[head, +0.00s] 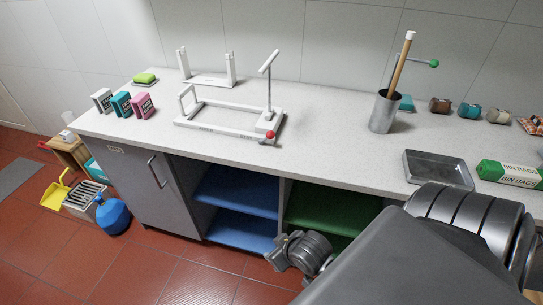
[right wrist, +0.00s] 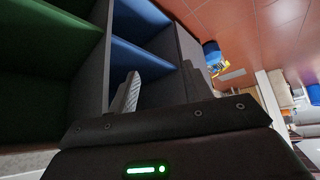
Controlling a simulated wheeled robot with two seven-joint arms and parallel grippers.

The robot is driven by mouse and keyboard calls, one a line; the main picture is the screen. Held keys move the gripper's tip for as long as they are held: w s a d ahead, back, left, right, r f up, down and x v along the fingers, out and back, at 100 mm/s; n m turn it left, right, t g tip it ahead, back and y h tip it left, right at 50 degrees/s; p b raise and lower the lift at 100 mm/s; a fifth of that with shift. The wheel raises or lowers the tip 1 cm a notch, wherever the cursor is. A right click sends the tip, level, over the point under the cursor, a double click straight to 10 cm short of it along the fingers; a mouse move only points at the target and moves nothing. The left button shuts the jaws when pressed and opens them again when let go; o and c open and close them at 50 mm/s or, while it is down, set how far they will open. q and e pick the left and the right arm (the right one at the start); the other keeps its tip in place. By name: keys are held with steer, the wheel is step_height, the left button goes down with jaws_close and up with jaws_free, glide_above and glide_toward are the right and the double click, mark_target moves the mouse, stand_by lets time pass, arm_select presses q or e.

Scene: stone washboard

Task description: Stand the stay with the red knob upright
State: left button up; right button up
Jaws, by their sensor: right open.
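A white frame (head: 215,128) lies on the worktop, left of the middle in the head view. A thin grey post with a white crossbar (head: 268,62) rises at its right end. The red knob (head: 270,134) sits low at the frame's front right corner, by a white block (head: 267,122) at the post's foot. The stay itself is too small to make out clearly. My right gripper (head: 282,250) is open and empty, low in front of the blue shelves and well below the knob. Its fingers (right wrist: 160,75) show in the right wrist view. My left gripper is out of view.
Behind the frame stands a white bracket (head: 208,80). A metal pot (head: 384,112) holds a wooden stick and a green-knobbed rod. A grey tray (head: 438,169) lies near the front edge at right. Small boxes (head: 122,104) stand at left.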

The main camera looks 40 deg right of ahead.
steer(key=w+d+r+m+t+h, duration=0.2)
steer(key=w+d+r+t, duration=0.4)
steer(key=w, duration=0.4)
steer(key=m+t+h, duration=0.3)
steer(key=m+h, duration=0.2)
steer(key=h, duration=0.2)
glide_toward(272, 138)
steer(key=p+x, duration=0.2)
steer(key=x, duration=0.8)
steer(key=shift+r, duration=0.1)
steer(key=shift+c, duration=0.3)
